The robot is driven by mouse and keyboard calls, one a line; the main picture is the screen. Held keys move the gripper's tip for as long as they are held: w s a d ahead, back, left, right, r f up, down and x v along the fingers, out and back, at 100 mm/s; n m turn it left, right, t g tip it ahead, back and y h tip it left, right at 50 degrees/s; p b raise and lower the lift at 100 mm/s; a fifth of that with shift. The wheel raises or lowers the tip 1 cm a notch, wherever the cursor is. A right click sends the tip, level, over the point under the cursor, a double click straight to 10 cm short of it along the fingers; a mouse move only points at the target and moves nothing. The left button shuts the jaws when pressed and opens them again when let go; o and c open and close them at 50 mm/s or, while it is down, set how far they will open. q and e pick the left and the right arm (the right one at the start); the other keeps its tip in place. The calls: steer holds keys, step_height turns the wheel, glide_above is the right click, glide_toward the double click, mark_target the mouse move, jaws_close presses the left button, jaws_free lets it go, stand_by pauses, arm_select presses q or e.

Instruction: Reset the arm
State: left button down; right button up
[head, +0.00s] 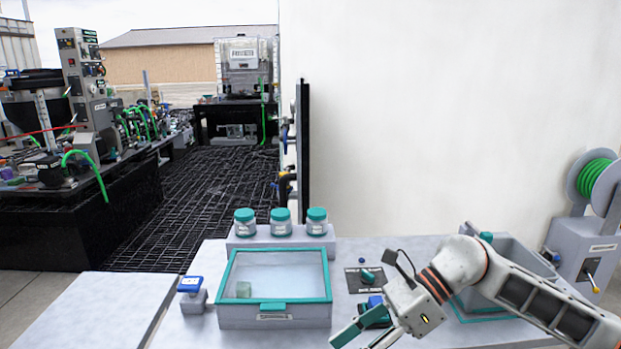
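My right arm reaches in from the right, over the bench. Its gripper (356,342) hangs low over the front part of the bench, right of the clear-lidded box. Its two fingers are spread apart, with no object seen between them; the frame's lower edge cuts off part of the view there. A blue and teal part (375,312) shows just behind the fingers, partly hidden. My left gripper and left arm are not in view.
A dark control panel (366,279) and a grey tote (520,254) lie near my arm.

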steer(key=s+a+r+m+t+y+p, duration=0.1)
steer(key=s+a+r+m+y, duration=0.3)
steer(key=a+m+y, duration=0.4)
steer(key=w+d+f+m+t+h+p, duration=0.15)
steer(key=d+f+m+t+h, duration=0.55)
steer(key=m, duration=0.9)
steer(key=w+d+f+m+t+h, duration=0.25)
steer(key=d+f+m+t, duration=0.5)
steer(key=m, duration=0.75)
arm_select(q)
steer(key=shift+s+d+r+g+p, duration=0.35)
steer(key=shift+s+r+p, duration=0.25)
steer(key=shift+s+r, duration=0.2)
arm_select(e)
steer(key=s+d+f+m+g+h, duration=0.1)
steer(key=s+d+f+m+h, duration=0.2)
steer(key=s+f+m, duration=0.2)
steer(key=s+d+f+m+g+h, duration=0.1)
steer(key=s+d+f+m+h, duration=0.2)
steer(key=s+f, duration=0.8)
step_height(320, 180, down, 3)
steer(key=shift+d+m+g, duration=0.35)
steer(key=shift+d+m, duration=0.25)
steer(key=shift+m, duration=0.3)
